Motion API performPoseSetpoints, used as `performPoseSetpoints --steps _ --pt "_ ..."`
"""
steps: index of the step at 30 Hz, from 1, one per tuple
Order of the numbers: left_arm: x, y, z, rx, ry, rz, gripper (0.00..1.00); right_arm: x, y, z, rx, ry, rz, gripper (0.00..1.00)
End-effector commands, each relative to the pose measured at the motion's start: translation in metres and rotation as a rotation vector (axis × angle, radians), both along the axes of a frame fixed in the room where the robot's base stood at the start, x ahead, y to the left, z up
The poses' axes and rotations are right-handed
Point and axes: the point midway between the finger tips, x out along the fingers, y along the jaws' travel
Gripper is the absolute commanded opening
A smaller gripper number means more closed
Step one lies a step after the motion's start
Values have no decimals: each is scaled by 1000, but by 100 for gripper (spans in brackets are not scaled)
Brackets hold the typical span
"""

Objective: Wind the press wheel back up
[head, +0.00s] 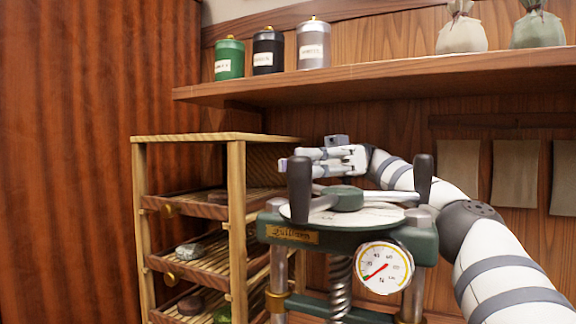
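The green press (424,250) stands right of centre with a brass-coloured name plate on its top beam. Its press wheel (345,198) lies flat on top, with a green hub, a dark upright handle (300,190) at the left and another dark handle (423,178) at the right. The threaded screw (341,280) shows below the beam. The pressure gauge (384,267) has its red needle pointing to the lower left. My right gripper (290,160) reaches in from the right behind the wheel. Its fingers point left, behind the left handle, which partly hides them; their opening is unclear. My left gripper is out of view.
A wooden rack (237,230) with slatted trays holding tea cakes stands close left of the press. A wall shelf (380,80) above carries several canisters and cloth bags. Paper sheets (515,172) hang on the wall at right.

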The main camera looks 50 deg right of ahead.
Motion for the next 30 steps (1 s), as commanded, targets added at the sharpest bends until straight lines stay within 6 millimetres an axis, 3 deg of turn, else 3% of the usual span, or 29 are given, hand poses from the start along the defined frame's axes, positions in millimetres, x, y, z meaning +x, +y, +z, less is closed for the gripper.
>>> performPoseSetpoints --steps 13,14,16,30 --pt "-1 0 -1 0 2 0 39 -1 0 -1 0 4 5 0" --pt "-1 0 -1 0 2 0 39 -1 0 -1 0 4 5 25" --pt "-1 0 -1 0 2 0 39 -1 0 -1 0 4 5 40" --pt "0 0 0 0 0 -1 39 0 0 0 0 1 1 40"
